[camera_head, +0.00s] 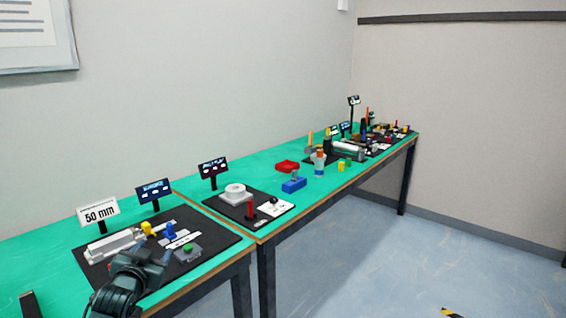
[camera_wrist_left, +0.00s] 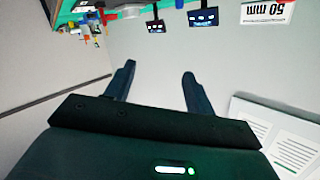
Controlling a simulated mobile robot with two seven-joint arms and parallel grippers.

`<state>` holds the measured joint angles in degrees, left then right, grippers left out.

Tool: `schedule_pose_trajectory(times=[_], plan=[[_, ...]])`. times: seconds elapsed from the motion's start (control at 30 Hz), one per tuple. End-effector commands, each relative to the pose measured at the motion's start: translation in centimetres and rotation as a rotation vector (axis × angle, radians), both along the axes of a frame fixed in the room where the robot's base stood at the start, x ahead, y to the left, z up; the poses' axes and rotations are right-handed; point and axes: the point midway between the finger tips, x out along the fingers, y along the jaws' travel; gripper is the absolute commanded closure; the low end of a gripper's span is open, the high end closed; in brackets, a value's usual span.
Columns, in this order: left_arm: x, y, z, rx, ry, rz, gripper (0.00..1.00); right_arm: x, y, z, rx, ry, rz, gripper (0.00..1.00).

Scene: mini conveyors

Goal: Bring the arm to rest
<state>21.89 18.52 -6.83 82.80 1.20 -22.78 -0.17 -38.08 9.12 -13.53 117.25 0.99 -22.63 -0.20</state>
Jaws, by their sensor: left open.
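My left arm's dark wrist and gripper (camera_head: 130,280) show at the lower left of the head view, in front of the near black station mat (camera_head: 222,240). In the left wrist view my left gripper (camera_wrist_left: 157,72) has its two fingers well apart, with only bare wall between them. It is open and empty. In the head view the fingertips are hard to make out. My right gripper is in neither view.
The green table (camera_head: 150,202) runs along the wall. A "50 mm" sign (camera_head: 98,213) stands near the arm. A second mat has a white round part (camera_head: 235,193). Red (camera_head: 287,166) and blue (camera_head: 293,185) bins lie farther off.

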Motion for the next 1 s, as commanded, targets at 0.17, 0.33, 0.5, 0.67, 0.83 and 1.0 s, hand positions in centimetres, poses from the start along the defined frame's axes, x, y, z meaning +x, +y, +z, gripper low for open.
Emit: schedule_pose_trajectory(times=[0.17, 0.33, 0.5, 0.67, 0.83, 1.0], plan=[[-6.0, -4.4, -7.4, -0.029, 0.104, -0.069, 0.46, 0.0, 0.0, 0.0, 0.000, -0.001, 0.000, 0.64], [-15.0, -9.4, -14.2, -0.091, 0.228, -0.141, 0.46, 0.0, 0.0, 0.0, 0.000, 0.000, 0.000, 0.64], [-25.2, -13.9, -18.3, -0.182, 0.353, -0.193, 0.46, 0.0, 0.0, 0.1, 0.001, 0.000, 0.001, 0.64], [-32.2, -16.5, -19.3, -0.254, 0.437, -0.210, 0.46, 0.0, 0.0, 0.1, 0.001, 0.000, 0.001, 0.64], [-35.5, -17.6, -19.4, -0.291, 0.477, -0.213, 0.46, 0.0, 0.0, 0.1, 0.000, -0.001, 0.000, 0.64], [-36.0, -17.7, -19.4, -0.296, 0.482, -0.213, 0.46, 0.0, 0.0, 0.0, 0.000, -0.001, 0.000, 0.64]])
